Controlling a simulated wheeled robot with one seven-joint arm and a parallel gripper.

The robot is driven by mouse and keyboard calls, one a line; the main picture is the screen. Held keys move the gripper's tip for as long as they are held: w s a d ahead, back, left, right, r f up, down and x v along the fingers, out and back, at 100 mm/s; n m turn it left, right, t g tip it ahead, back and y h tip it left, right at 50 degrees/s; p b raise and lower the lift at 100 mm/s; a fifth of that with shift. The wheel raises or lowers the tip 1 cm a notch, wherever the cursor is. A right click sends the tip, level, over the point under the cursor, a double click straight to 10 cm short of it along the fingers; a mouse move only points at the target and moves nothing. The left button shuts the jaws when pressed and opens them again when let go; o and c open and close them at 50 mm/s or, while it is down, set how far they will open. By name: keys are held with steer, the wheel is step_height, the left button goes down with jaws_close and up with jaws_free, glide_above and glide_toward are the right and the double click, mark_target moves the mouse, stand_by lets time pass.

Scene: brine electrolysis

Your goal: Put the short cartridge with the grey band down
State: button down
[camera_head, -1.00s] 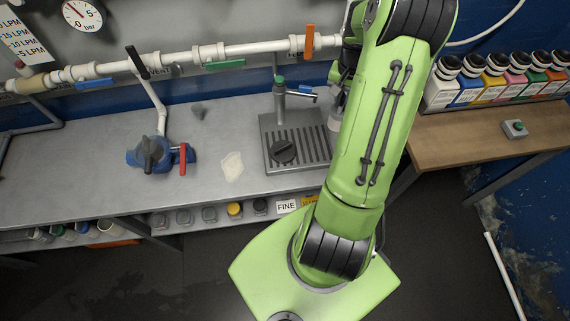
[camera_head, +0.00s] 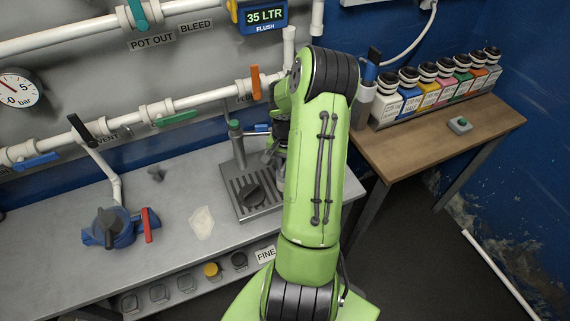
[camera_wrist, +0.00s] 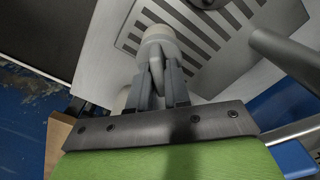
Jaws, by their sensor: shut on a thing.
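In the wrist view my gripper (camera_wrist: 158,85) is shut on a short pale cartridge (camera_wrist: 158,38), gripped between its two dark fingers. The fingers partly cover the cartridge, and I cannot make out a grey band. It is beside the slotted metal drip tray (camera_wrist: 128,42); I cannot tell whether it touches the surface below. A second pale rounded thing (camera_wrist: 121,102) shows just left of the fingers. In the head view my green arm hides most of the gripper, beside the drip tray (camera_head: 236,205) on the grey bench (camera_head: 180,245).
A tap (camera_head: 237,145) stands at the tray's back. A blue valve (camera_head: 112,229) with a red handle and a pale patch (camera_head: 202,222) are to the left. Pipes run along the wall.

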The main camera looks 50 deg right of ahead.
steer(key=shift+a+f, duration=0.1)
steer(key=shift+f, duration=0.05)
steer(key=c, duration=1.1)
jaws_free()
step_height(320, 180, up, 13)
steer(key=shift+f+p, duration=0.15)
steer(key=shift+p, duration=0.5)
